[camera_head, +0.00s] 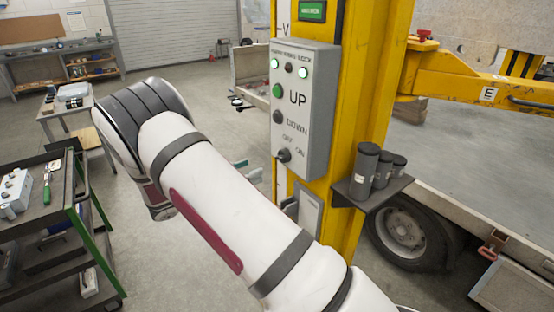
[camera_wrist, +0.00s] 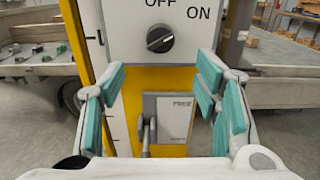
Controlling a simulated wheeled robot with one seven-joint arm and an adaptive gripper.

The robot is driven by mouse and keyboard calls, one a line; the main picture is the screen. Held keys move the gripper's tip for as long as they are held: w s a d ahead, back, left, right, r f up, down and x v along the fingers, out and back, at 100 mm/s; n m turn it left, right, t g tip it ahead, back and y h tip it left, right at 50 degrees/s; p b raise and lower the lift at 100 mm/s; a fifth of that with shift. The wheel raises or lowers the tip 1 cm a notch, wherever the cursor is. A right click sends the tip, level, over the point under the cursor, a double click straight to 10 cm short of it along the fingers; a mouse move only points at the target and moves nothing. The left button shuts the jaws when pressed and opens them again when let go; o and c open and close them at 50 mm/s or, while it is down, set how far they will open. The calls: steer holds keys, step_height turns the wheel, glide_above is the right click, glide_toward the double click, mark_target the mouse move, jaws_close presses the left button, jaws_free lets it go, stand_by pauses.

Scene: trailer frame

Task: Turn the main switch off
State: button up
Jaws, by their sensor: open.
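The main switch is a dark round knob (camera_wrist: 160,38) low on the grey control box (camera_head: 308,120), with OFF above it and ON to its upper right. In the wrist view its ridge slants up to the right, towards ON. The switch also shows in the head view (camera_head: 284,156). My gripper (camera_wrist: 161,74) is open and empty. Its teal-padded fingers stand apart on either side, below the knob in the wrist view, with no visible contact. In the head view my arm hides most of the gripper.
The box is on a yellow post (camera_head: 363,100), with green UP and dark DOWN buttons and lit green lamps. A small shelf (camera_head: 372,200) with dark cylinders juts out at right. Below the switch is a grey plate with a lever (camera_wrist: 148,135). A tool cart (camera_head: 60,220) stands left.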

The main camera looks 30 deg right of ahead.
mark_target(278, 158)
steer(key=d+p, duration=0.2)
steer(key=d, duration=0.8)
steer(key=shift+w+d, duration=0.15)
steer(key=shift+d, duration=0.2)
steer(key=shift+c, duration=0.2)
steer(key=c, duration=1.1)
